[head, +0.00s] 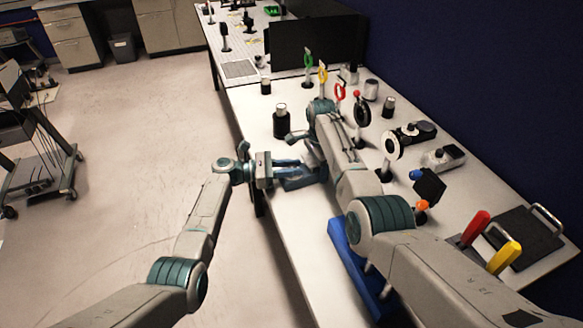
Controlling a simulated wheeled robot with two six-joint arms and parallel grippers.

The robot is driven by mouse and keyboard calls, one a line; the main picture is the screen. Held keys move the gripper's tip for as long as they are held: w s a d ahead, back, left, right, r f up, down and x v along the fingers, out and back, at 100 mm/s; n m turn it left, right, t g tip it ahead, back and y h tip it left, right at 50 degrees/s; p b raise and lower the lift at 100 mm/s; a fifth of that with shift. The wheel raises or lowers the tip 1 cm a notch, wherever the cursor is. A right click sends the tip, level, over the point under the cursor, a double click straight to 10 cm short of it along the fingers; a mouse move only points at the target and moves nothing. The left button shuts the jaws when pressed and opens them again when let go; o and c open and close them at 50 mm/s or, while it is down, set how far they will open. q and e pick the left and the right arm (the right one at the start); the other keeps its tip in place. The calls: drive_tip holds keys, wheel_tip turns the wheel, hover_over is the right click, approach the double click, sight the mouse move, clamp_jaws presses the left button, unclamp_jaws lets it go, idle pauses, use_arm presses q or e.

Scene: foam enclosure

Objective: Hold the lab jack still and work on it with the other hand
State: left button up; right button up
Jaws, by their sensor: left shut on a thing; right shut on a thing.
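The lab jack (303,184) is a small, low, dark blue thing at the left edge of the white bench. My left gripper (290,166) reaches in from the left at bench height and is shut on the jack's left side. My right arm bends over the jack from the right and back. My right gripper (311,151) is at the jack's far right side, shut on part of it. My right wrist and forearm hide most of that grip. The jack's plate height and the exact part held are too small to tell.
A dark bottle (281,122) stands behind the jack. Optics on posts, including a black round mount (362,112), stand to the right. A blue tray (345,245) lies nearer, under my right arm. Red (475,228) and yellow (505,256) handles stand at the right.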

use_arm(q)
drive_tip(key=shift+a+f+g, duration=0.1)
drive_tip(key=shift+g, duration=0.2)
use_arm(e)
drive_tip(key=shift+a, duration=0.1)
use_arm(q)
drive_tip(key=o, duration=0.9)
drive_tip(key=shift+o, duration=0.2)
drive_tip(key=s+a, duration=0.1)
drive_tip(key=a, duration=1.1)
drive_tip(key=shift+s, duration=0.15)
use_arm(e)
drive_tip(key=o, duration=1.6)
drive_tip(key=shift+r, duration=0.1)
